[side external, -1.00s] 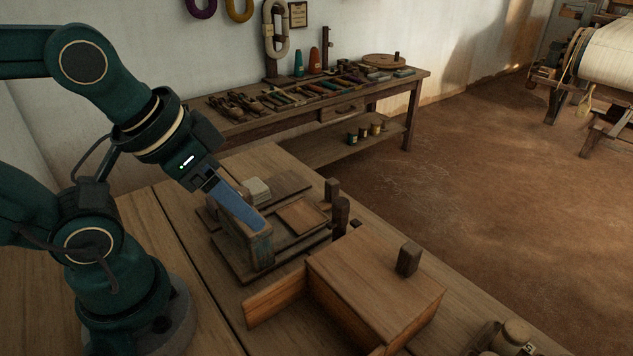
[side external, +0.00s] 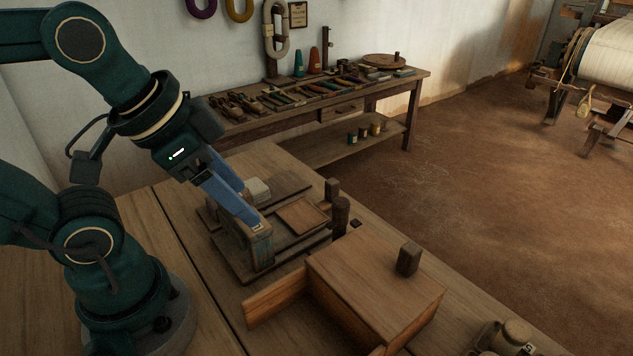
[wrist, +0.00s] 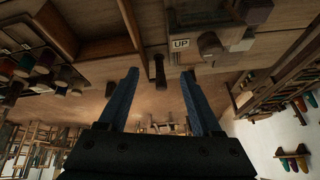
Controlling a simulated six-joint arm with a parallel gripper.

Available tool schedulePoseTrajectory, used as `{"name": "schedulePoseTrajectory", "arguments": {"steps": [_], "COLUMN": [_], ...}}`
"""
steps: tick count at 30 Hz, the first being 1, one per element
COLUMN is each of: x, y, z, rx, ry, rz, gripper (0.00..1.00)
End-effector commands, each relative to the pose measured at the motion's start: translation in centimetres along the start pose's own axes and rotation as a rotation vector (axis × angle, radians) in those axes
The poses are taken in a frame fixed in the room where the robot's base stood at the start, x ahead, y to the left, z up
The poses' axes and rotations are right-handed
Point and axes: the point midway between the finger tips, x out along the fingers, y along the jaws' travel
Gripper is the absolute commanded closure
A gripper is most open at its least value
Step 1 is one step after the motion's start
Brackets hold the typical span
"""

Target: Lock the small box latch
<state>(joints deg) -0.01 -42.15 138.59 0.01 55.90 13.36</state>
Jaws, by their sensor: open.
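My gripper (side external: 250,212) has two blue fingers. They stand apart with nothing between them, just over the upright wooden block (side external: 260,250) on the low wooden base (side external: 229,262). I cannot tell whether the near finger touches the block. The base also carries a flat brown panel (side external: 302,215) and, at its far right, dark upright pegs (side external: 332,188). In the wrist view my open gripper (wrist: 157,78) points toward a dark peg (wrist: 160,70); a label reading "UP" (wrist: 181,43) is above it. I cannot tell which part is the small box latch.
A wooden box (side external: 375,275) with a dark knob (side external: 408,258) stands in front right of the base. A round-topped object (side external: 512,335) is at the lower right. A tool bench (side external: 340,112) stands behind. Bare tabletop (side external: 205,310) lies at the left front.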

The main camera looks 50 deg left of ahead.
Motion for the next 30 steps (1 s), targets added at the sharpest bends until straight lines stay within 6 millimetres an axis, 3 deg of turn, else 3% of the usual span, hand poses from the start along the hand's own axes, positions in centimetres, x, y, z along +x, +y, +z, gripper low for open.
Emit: {"name": "schedulePoseTrajectory", "arguments": {"steps": [6, 13, 21, 30], "x": [-1.6, -0.8, 3.7, 9.3], "y": [-0.9, -1.8, -2.4, -2.2], "z": [-4.1, -8.8, -13.1, -13.7], "rx": [0.329, 0.667, 0.957, 1.008], "ry": [-0.055, -0.150, -0.258, -0.348], "rz": [0.025, 0.100, 0.229, 0.324], "gripper": [0.34, 0.34, 0.34, 0.34]}}
